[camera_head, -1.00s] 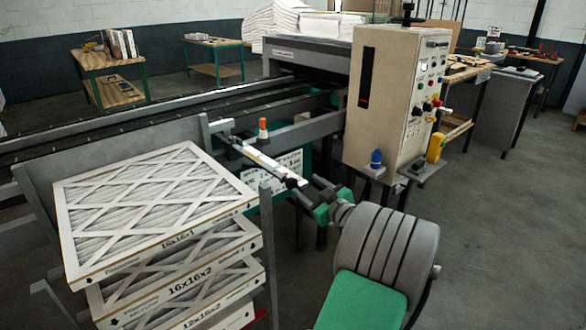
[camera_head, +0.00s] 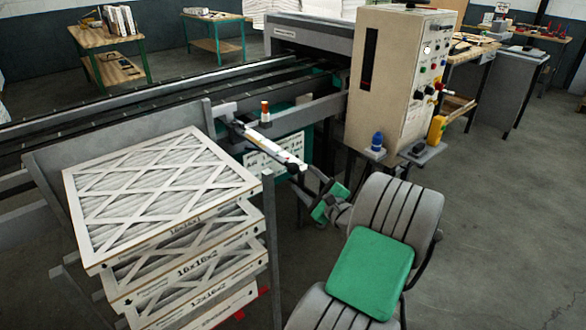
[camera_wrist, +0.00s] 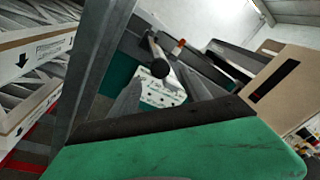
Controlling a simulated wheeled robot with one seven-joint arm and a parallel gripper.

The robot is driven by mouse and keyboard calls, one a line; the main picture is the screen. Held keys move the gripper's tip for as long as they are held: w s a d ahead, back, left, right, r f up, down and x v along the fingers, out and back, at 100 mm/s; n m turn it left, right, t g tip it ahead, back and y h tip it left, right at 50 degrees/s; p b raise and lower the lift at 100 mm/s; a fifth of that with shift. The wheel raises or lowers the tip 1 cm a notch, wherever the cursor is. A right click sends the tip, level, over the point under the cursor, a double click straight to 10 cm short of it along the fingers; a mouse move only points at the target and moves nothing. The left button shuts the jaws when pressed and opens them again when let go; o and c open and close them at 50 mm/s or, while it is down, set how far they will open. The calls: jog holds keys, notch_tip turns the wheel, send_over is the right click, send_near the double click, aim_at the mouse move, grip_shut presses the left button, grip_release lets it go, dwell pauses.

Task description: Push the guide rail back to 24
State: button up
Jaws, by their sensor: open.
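A slim white bar with dark marks (camera_head: 272,146) runs from the side of the conveyor towards me and ends in a black knob (camera_head: 303,167). The knob also shows in the wrist view (camera_wrist: 160,68). Its far end meets a grey bracket beside an orange-capped post (camera_head: 265,113). The guide rail seems to be the grey rail (camera_head: 310,117) along the conveyor's near side; I cannot read any scale number.
A stack of boxed filters (camera_head: 160,190) in a grey-posted rack stands close on the left. A beige control cabinet (camera_head: 395,85) with a blue knob (camera_head: 377,140) at its foot stands on the right. A white sheet (camera_head: 275,160) hangs below the bar. Open floor lies right.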

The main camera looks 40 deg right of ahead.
aim_at(295, 170)
jog(key=x, duration=0.7)
jog(key=shift+w+p, duration=0.35)
jog(key=shift+w, duration=0.1)
grip_shut()
dwell(0.9)
